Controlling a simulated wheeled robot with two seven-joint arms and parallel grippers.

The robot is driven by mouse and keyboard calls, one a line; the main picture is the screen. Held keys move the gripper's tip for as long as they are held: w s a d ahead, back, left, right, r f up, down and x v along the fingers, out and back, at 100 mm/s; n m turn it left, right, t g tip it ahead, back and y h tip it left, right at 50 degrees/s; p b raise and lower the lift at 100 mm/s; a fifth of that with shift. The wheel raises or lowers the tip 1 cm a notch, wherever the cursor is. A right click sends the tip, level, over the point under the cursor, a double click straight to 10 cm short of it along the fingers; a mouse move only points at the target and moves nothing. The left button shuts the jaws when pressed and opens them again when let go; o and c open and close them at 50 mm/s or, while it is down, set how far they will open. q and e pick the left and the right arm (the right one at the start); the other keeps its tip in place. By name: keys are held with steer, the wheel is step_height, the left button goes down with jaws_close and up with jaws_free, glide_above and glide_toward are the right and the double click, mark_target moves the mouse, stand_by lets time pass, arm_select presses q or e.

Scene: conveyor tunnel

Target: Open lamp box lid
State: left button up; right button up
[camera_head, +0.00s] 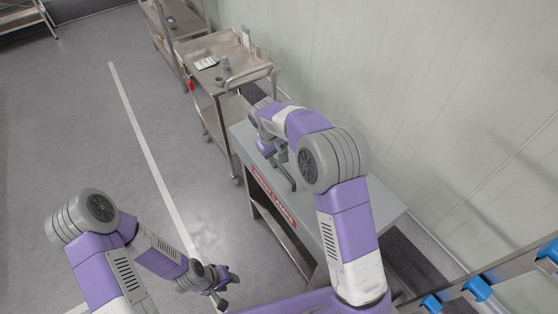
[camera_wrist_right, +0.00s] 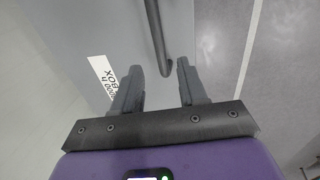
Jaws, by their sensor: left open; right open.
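The lamp box (camera_head: 390,198) is a long grey box beside the wall, with a red label (camera_head: 272,198) on its front side. A dark bar handle (camera_head: 288,178) lies over its lid. My right gripper (camera_head: 277,156) is over the lid near this handle. In the right wrist view, the right gripper (camera_wrist_right: 158,82) is open, and the handle's end (camera_wrist_right: 157,40) shows just ahead of the gap between its fingers, not gripped. A white label with the word BOX (camera_wrist_right: 104,75) is on the grey lid (camera_wrist_right: 95,28). My left gripper (camera_head: 222,287) is open and empty over the floor, left of the box.
A steel cart (camera_head: 218,85) with small items stands beyond the box, and another cart (camera_head: 172,25) is behind it. The wall (camera_head: 440,110) is close on the right. A rail with blue parts (camera_head: 478,289) is at lower right. The floor on the left is clear.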

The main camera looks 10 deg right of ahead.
mark_target(281, 167)
steer(key=f, duration=0.2)
steer(key=d+f, duration=0.1)
steer(key=f, duration=0.2)
steer(key=shift+b, duration=0.35)
steer(key=shift+w, duration=0.1)
jaws_close()
